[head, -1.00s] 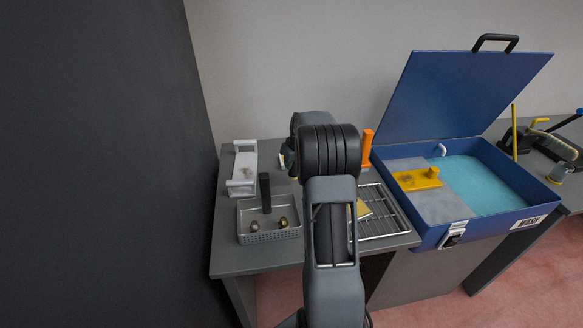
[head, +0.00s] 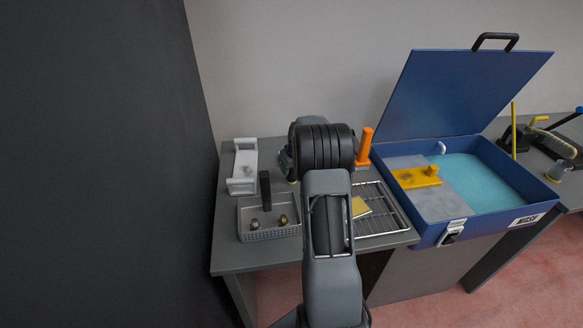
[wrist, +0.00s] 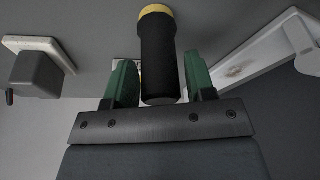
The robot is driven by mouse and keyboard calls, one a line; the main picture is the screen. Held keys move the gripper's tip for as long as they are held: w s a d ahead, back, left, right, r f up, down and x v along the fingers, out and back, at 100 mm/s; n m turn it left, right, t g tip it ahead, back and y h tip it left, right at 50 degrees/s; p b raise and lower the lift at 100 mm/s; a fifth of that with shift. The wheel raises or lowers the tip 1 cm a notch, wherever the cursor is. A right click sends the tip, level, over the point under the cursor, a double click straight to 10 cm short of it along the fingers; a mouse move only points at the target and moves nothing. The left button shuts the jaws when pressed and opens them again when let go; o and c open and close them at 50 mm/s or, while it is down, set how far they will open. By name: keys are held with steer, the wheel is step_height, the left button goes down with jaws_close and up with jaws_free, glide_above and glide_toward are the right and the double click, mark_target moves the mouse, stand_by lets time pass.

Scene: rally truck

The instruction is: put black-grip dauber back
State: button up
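In the wrist view the dauber (wrist: 160,55) has a black cylindrical grip and a yellow band at its far end. It lies between the two green fingers of my gripper (wrist: 160,85), with a narrow gap visible on each side, so the gripper looks open around it. In the head view my gripper is mostly hidden behind my own arm, over the back of the grey table (head: 228,259).
A wire rack (head: 385,222), an orange upright handle (head: 364,146) and an open blue wash bin (head: 430,232) stand at right.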

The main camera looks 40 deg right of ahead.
steer(key=shift+o, duration=1)
steer(key=shift+r, duration=0.1)
